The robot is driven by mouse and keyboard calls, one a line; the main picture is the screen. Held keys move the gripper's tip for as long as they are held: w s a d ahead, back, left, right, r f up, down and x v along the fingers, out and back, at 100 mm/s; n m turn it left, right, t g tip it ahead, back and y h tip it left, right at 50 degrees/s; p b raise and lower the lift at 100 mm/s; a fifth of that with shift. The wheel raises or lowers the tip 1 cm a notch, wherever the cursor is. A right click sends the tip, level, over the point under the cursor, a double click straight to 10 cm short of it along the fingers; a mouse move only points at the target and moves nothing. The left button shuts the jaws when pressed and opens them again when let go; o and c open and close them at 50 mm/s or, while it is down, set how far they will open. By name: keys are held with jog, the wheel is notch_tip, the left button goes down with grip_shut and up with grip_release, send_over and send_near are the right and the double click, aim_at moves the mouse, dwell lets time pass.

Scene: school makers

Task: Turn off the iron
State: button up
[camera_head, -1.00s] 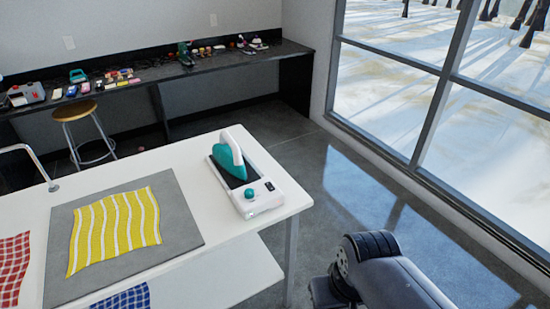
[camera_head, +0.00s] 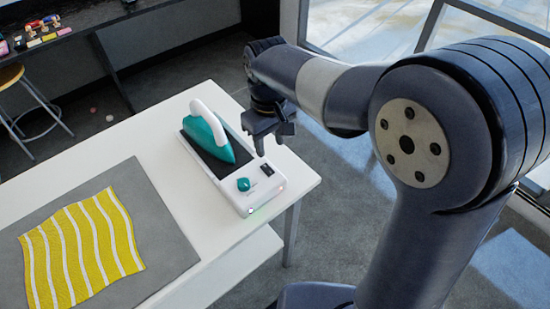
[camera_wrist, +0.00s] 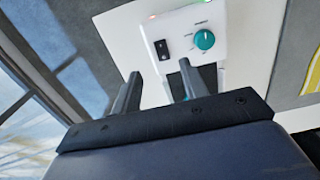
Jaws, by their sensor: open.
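The teal iron (camera_head: 208,137) with a white handle rests on its white base station (camera_head: 238,198) near the table's right corner. The base's front panel has a teal round knob (camera_head: 243,184) and a black rocker switch (camera_head: 267,170). Small red and green lights glow on its front edge. In the wrist view the switch (camera_wrist: 162,49) and the knob (camera_wrist: 205,40) show beyond my fingers. My gripper (camera_head: 270,146) is open and empty, fingers pointing down, above the right side of the base near the switch. Whether it touches the base cannot be told.
A grey mat (camera_head: 165,235) with a yellow striped cloth (camera_head: 82,250) lies on the white table (camera_head: 135,138) left of the base. A stool (camera_head: 12,75) and dark counter (camera_head: 85,17) stand behind. Large windows are at the right.

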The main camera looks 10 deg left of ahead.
aim_at(271, 173)
notch_tip(271, 173, down, 10)
jog(key=shift+r, duration=0.2)
